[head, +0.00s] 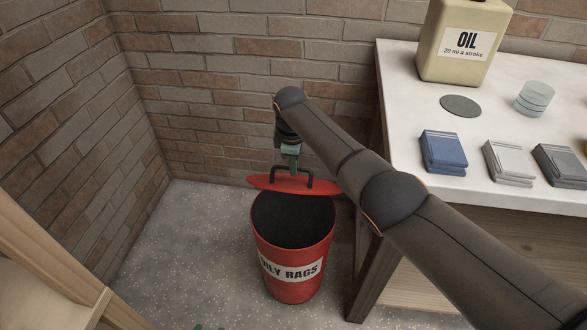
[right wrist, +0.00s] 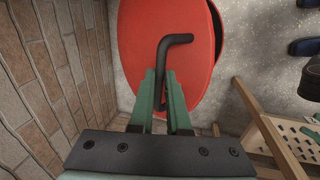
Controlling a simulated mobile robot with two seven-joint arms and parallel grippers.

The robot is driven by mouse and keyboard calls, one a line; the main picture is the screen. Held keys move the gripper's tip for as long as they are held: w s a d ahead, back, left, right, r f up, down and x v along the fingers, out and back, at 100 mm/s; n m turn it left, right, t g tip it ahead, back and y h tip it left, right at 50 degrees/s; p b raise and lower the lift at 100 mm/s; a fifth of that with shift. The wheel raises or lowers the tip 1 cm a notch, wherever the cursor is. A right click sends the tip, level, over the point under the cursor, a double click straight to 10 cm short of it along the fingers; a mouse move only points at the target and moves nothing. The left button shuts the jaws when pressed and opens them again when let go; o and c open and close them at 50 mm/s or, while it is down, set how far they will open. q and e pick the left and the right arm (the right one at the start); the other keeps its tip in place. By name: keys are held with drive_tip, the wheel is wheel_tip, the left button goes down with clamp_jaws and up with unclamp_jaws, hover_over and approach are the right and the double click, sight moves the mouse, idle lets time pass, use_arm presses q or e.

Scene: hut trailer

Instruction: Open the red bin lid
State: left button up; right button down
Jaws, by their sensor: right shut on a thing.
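The red bin (head: 292,262), labelled "OILY RAGS", stands on the floor by the brick corner. Its mouth is uncovered and its inside looks dark. The red lid (head: 262,182) is tilted up at the back rim of the bin. It fills the upper middle of the right wrist view (right wrist: 135,45). My right gripper (head: 292,170) is shut on the lid's black handle (head: 309,178); the handle also shows between the green fingers in the right wrist view (right wrist: 176,39). Only a green sliver at the bottom edge, perhaps my left gripper (head: 209,327), shows in the head view.
A white-topped table (head: 405,65) stands right of the bin, with an oil can (head: 462,40), folded cloths (head: 443,152) and a clear container (head: 534,98). Brick walls close off the back and left. A wooden frame (head: 60,270) is at lower left.

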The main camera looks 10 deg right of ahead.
drive_tip(key=shift+d+f, duration=0.3)
drive_tip(key=shift+d, duration=0.1)
drive_tip(key=c, duration=1.1)
unclamp_jaws()
drive_tip(key=shift+w+f, duration=0.1)
drive_tip(key=shift+f, duration=0.05)
drive_tip(key=shift+o, duration=1.1)
drive_tip(key=shift+a, duration=0.15)
drive_tip(key=shift+r, duration=0.25)
drive_tip(key=shift+a+r, duration=0.1)
drive_tip(key=shift+r+p, duration=0.25)
drive_tip(key=shift+p, duration=0.05)
drive_tip(key=p+v, duration=0.4)
drive_tip(key=v, duration=0.7)
drive_tip(key=shift+r, duration=0.3)
